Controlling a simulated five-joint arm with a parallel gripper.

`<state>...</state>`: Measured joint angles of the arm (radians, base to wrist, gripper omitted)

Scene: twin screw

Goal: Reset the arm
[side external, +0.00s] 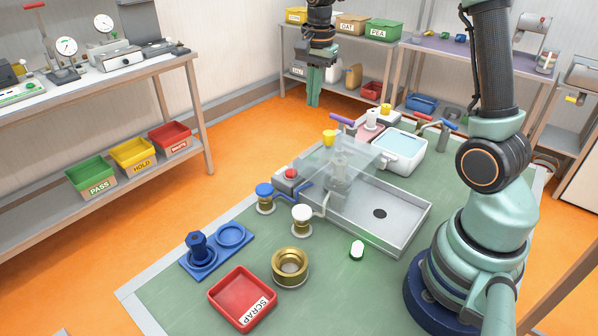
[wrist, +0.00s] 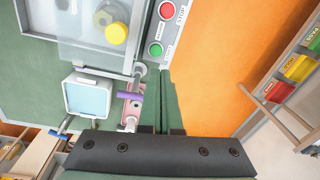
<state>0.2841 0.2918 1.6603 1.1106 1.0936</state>
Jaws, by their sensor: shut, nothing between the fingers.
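My gripper (side external: 313,102) hangs high in the side external view, fingers pointing down, apart from everything around it. Its two green fingers are together and empty. In the wrist view the closed fingers (wrist: 164,85) reach up from the dark bar at the bottom, with the bench and orange floor behind them. My arm stands at the right of the side external view, and part of its upper section is out of frame.
The green bench holds a metal tray (side external: 408,237), a white tub (side external: 419,165), a red scrap bin (side external: 222,296), a brass ring (side external: 290,281), a blue fixture (side external: 203,268) and a white-topped valve (side external: 302,213). A start/stop box (wrist: 154,50) shows beside the tray. Shelves stand along the walls.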

